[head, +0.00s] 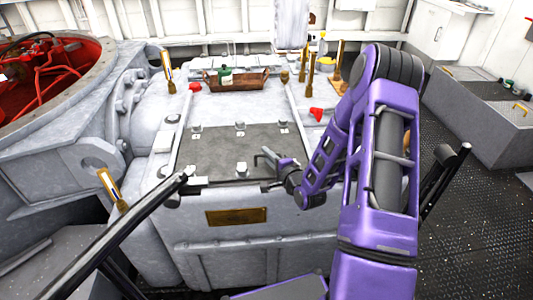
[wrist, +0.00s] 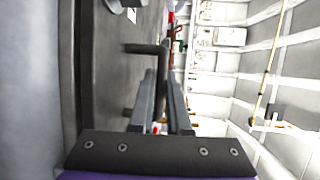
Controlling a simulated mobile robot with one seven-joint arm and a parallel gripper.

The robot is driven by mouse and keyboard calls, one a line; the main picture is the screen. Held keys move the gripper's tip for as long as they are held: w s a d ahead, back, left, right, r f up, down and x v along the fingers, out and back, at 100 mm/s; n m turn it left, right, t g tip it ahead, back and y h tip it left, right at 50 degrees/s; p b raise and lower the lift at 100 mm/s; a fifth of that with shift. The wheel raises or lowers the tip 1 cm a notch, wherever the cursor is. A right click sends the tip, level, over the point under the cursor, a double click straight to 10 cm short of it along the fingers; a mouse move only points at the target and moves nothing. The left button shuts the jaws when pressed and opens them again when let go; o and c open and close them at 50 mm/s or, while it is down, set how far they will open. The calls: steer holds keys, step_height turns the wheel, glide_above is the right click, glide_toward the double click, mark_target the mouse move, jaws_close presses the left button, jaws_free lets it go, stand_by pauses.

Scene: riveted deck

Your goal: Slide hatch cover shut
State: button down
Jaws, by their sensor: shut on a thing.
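The hatch cover (head: 215,160) is a flat, dark grey plate on top of the large pale grey housing in the head view. It lies at the front end of two pale rails, with several small fittings on it. My gripper (head: 270,158) is at the plate's right side, low over its surface. In the wrist view, my gripper (wrist: 163,90) has its two fingers close together around a dark bent bar, the handle (wrist: 146,48). My gripper is shut on this handle. Whether any opening is uncovered cannot be told.
A brown wooden tray (head: 236,79) with a green object stands behind the plate. Red knobs (head: 316,113) and brass-coloured posts (head: 310,70) stand around the rails. A round red-lined opening (head: 45,75) is at the left. A black bar (head: 135,215) crosses the front left.

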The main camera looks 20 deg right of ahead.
steer(key=shift+s+f, duration=0.1)
steer(key=shift+s, duration=0.1)
steer(key=c, duration=0.9)
jaws_free()
steer(key=p+v, duration=0.2)
steer(key=v, duration=1.5)
steer(key=shift+s+a, duration=0.1)
steer(key=shift+s, duration=0.2)
